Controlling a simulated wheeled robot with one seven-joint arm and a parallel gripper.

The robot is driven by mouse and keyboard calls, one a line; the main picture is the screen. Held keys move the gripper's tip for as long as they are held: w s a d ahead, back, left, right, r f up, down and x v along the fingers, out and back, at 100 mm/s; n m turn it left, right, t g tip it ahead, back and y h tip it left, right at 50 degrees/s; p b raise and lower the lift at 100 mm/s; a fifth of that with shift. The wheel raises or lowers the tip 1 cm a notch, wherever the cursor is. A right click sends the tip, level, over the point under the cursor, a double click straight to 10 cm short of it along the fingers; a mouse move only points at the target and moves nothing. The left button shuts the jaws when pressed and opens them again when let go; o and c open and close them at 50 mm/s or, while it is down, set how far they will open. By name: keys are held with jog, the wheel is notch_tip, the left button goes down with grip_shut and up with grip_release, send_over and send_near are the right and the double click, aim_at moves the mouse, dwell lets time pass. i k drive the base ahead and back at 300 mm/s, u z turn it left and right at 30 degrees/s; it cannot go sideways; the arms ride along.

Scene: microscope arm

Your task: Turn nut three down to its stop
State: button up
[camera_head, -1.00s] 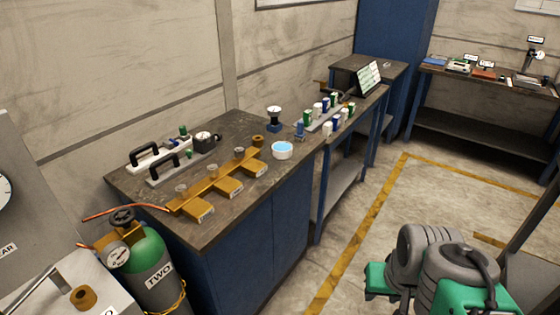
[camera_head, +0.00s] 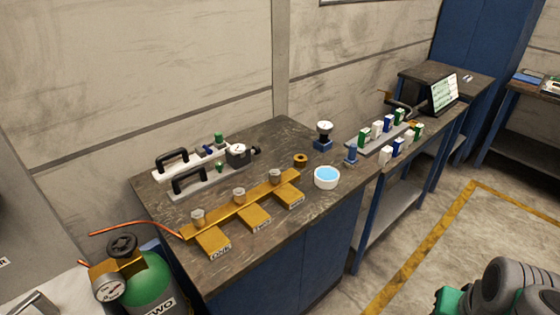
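A loose-looking brass ring-shaped nut (camera_head: 300,160) sits by the bar's far end. I cannot tell surely which piece is nut three. My gripper is not in view; only green and grey parts of my arm show at the bottom right.
A white bowl of blue liquid (camera_head: 326,178) stands right of the bar. A green cylinder (camera_head: 150,285) marked TWO stands at the lower left. Coloured bottles (camera_head: 384,128) stand on the right.

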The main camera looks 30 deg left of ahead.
aim_at(274, 174)
jog(key=u, duration=0.4)
jog(key=i, duration=0.7)
jog(key=u, duration=0.95)
jog(key=i, duration=0.35)
jog(key=u, duration=0.35)
